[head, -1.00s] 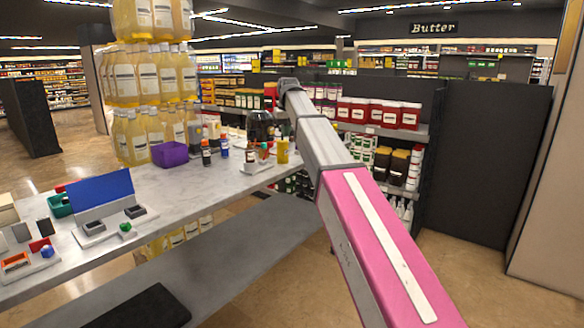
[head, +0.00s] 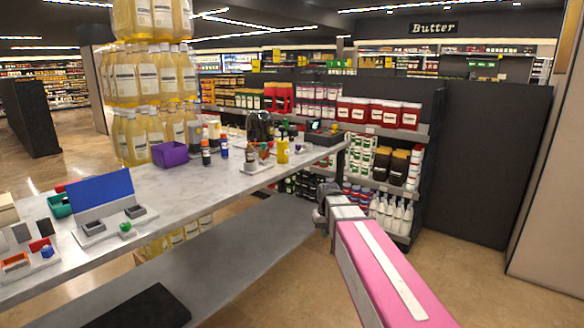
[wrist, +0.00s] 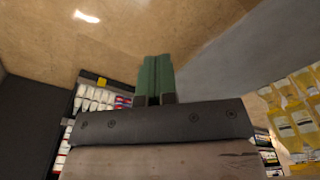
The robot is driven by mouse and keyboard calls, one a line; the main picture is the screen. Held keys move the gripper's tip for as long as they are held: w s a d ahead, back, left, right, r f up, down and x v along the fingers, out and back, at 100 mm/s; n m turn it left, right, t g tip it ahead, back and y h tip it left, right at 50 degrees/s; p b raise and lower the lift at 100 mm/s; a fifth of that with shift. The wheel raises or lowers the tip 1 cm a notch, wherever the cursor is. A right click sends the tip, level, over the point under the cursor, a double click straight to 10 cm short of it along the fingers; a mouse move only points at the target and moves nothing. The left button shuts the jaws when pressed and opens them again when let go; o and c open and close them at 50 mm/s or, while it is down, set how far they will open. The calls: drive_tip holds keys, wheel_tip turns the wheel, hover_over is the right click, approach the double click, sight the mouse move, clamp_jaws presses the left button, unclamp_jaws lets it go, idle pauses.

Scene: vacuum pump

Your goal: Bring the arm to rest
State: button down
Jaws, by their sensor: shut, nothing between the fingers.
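My arm (head: 385,270) reaches from the lower right to a grey joint beside the right end of the grey table (head: 200,189), below the level of its top. I cannot make out the fingers in the head view. In the wrist view my gripper (wrist: 154,62) shows as two green fingers side by side, shut with nothing between them. The floor lies behind them, and they touch nothing that I can see.
The table holds a purple bin (head: 170,154), a blue panel (head: 101,192), a dark glass vessel (head: 259,124) and a yellow bottle (head: 283,150). A stocked shelf (head: 385,135) stands behind my arm. Floor at the right (head: 480,270) is clear.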

drive_tip(key=s+d+f, duration=0.3)
drive_tip(key=s+f, duration=0.3)
drive_tip(key=s, duration=0.2)
drive_tip(key=s+d+f+m, duration=0.1)
drive_tip(key=s+d+f, duration=0.2)
drive_tip(key=s+f, duration=0.3)
drive_tip(key=shift+s+g, duration=0.4)
drive_tip(key=shift+s, duration=0.7)
drive_tip(key=c, duration=1.8)
unclamp_jaws()
drive_tip(key=shift+d+f, duration=0.1)
